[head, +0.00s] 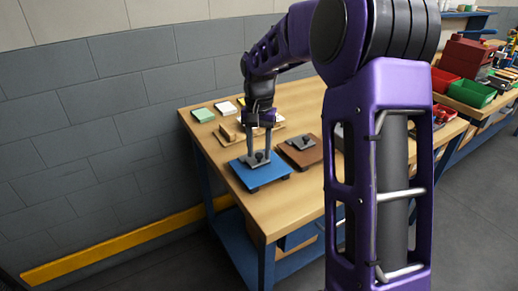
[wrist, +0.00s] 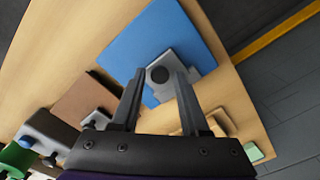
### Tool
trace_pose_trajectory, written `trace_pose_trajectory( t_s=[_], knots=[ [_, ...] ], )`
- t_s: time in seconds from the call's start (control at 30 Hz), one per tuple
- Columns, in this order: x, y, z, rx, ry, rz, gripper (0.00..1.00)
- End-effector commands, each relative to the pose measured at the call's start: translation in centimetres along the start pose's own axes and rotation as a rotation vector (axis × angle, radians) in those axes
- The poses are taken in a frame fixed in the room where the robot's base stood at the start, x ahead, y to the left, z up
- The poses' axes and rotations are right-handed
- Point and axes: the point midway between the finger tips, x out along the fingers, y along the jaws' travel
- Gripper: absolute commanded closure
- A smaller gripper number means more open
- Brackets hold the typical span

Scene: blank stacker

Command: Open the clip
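A blue board (head: 270,175) lies near the front left corner of the wooden table and fills the upper middle of the wrist view (wrist: 128,42). A grey clip with a round black knob (wrist: 159,74) sits on this board, at its edge nearest my gripper in the wrist view. My gripper (head: 258,158) points down over the clip. Its two fingers (wrist: 161,77) are apart, one on each side of the knob, with a gap visible. I cannot tell whether either finger touches the clip. The fingers partly cover the clip's body.
A brown board (head: 302,158) with a similar grey clip (head: 300,143) lies just right of the blue board. Wooden pieces (head: 230,131) and small green and white blocks (head: 203,115) lie farther back. Red and green bins (head: 470,92) stand at far right.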

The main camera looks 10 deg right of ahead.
Motion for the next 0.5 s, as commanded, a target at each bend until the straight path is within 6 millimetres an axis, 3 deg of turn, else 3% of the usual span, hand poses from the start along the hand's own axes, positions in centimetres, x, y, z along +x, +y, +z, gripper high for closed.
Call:
trace_pose_trajectory(
  t_s=[0.03, 0.23, 0.5],
  knots=[
    [-0.01, 0.0, -0.01, 0.0, 0.0, 0.0, 0.67],
    [-0.02, 0.01, -0.01, 0.0, 0.0, 0.0, 1.0],
    [-0.12, -0.01, -0.03, 0.0, -0.002, 0.003, 1.0]
  ],
)
